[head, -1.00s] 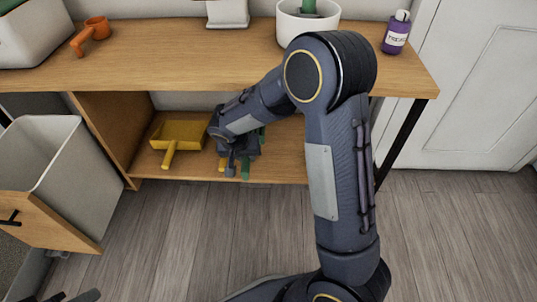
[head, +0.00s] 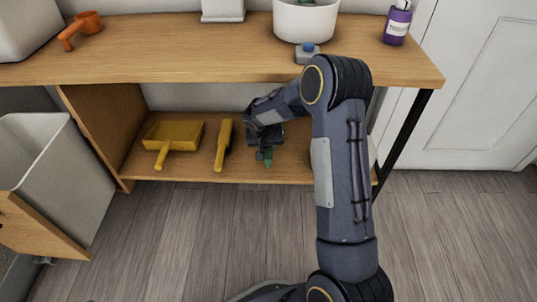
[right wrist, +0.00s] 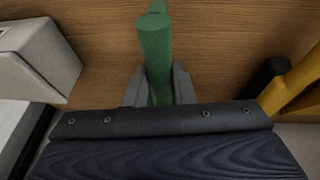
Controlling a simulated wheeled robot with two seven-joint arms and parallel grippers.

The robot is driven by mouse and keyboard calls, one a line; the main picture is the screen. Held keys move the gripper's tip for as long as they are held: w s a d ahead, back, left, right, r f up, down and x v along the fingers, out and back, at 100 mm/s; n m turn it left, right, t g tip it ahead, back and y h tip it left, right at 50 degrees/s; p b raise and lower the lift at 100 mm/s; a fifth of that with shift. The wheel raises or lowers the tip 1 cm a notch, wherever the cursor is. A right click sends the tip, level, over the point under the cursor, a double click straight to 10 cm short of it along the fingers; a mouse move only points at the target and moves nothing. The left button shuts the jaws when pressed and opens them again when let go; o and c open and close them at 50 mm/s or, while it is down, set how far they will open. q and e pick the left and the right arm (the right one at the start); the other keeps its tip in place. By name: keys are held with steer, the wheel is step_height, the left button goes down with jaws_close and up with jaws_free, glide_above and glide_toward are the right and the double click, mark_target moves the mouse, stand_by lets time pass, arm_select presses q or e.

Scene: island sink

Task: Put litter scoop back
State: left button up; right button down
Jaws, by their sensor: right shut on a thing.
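My right gripper (head: 264,148) is low inside the open shelf below the counter, right of the yellow brush. It is shut on a green handle, which I take to be the litter scoop (head: 268,160). In the right wrist view the green handle (right wrist: 155,55) stands between the two grey fingers (right wrist: 157,88). The rest of it is hidden by the gripper. The shelf board (head: 200,172) is close around and under it. My left gripper is not in view.
A yellow dustpan (head: 175,134) and yellow brush (head: 222,148) lie on the shelf to the left. On the counter (head: 180,55) are an orange scoop (head: 83,27), a white pot (head: 305,20), a small blue-capped item (head: 307,52) and a purple bottle (head: 397,24). An open bin (head: 60,165) stands left.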

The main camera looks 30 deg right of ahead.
step_height(320, 180, down, 3)
steer(key=shift+f+b, duration=0.2)
steer(key=shift+b, duration=0.3)
steer(key=shift+r, duration=0.1)
steer(key=shift+f, duration=0.25)
steer(key=c, duration=1.2)
jaws_free()
steer(key=shift+r, duration=0.1)
steer(key=shift+c, duration=0.2)
steer(key=shift+r, duration=0.2)
steer(key=p+v, duration=0.3)
steer(key=v, duration=0.4)
steer(key=shift+s+r, duration=0.1)
steer(key=shift+r, duration=0.05)
